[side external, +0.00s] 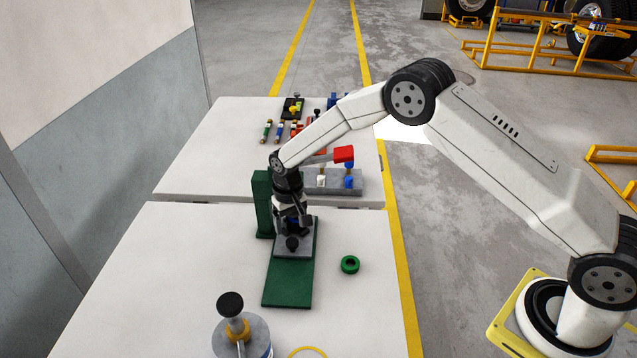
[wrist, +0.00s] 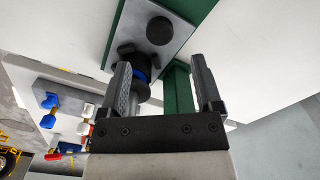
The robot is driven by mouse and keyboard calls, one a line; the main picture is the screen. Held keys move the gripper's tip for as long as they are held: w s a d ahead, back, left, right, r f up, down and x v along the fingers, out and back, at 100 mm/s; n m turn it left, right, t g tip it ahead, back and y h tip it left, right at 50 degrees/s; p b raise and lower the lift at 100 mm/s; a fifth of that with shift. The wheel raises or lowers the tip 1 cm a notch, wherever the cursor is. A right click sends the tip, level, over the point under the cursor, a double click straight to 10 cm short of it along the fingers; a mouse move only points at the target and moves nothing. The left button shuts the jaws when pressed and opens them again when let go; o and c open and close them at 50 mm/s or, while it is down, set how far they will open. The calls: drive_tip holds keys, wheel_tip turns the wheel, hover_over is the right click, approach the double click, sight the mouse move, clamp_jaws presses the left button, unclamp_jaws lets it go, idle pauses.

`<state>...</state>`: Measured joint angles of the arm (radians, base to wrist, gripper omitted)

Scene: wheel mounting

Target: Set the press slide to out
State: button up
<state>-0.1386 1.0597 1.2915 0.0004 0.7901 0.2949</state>
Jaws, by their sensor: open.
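The press has a green base plate (side external: 288,287) on the near table and a green column (side external: 262,205) at its far left. Its grey slide (side external: 283,249) sits at the far part of the base, beside the column, and the front of the base is bare. A round black knob (side external: 292,243) stands on the slide; it also shows in the wrist view (wrist: 160,30). A dark part with a blue ring (wrist: 137,64) is on the slide, partly behind one finger. My gripper (side external: 291,222) is open, pointing down low over the slide; its fingers (wrist: 165,82) have nothing between them.
A grey cylinder with a black-topped post (side external: 243,335) and a yellow ring (side external: 307,352) are at the front. A grey block with white and blue knobs (side external: 335,183) stands behind. The table's right front is clear.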

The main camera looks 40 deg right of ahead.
sight(292, 241)
drive_tip(key=shift+f, duration=3.05)
clamp_jaws()
